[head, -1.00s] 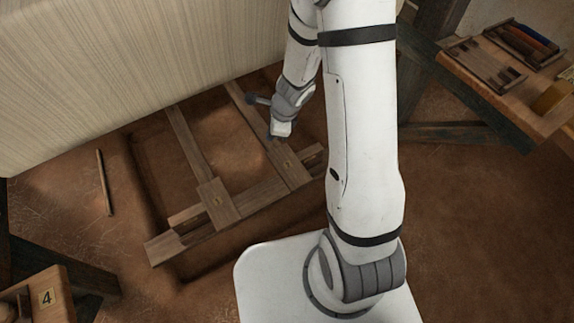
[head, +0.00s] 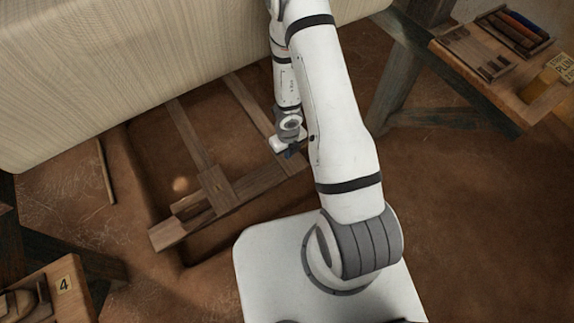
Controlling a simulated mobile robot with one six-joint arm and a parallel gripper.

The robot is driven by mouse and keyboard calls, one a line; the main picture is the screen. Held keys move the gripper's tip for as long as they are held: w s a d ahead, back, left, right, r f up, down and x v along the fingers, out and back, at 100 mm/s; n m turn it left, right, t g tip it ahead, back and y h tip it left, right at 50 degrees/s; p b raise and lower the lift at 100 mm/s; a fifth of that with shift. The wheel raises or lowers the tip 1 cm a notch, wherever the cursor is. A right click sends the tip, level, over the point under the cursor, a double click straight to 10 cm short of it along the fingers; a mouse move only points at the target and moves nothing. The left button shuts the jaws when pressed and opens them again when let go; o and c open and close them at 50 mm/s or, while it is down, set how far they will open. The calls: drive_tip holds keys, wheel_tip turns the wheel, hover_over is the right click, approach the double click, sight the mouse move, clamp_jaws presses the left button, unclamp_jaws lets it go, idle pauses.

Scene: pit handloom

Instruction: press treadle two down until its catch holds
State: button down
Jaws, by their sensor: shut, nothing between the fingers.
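Two long wooden treadles lie in the pit under the pale cloth. The right one (head: 248,104), which I take to be treadle two, runs down toward my gripper. Its foot pad is largely hidden behind my gripper and arm, as is its catch. The left treadle (head: 190,136) ends in a wider pad (head: 216,186) with a small mark. My gripper (head: 291,153) points down, shut and empty, over the right treadle's pad end. I cannot tell whether the fingertips touch the pad or how low that treadle sits.
A wooden crossbar (head: 165,235) spans the pit's near side. The cloth (head: 150,60) hangs over the far side. A bench with spools (head: 515,32) stands at upper right. A block marked 4 (head: 64,285) is at lower left. A thin stick (head: 105,172) lies left of the pit.

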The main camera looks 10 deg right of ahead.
sight(288, 174)
wheel_tip(288, 174, down, 14)
drive_tip(key=b, duration=1.4)
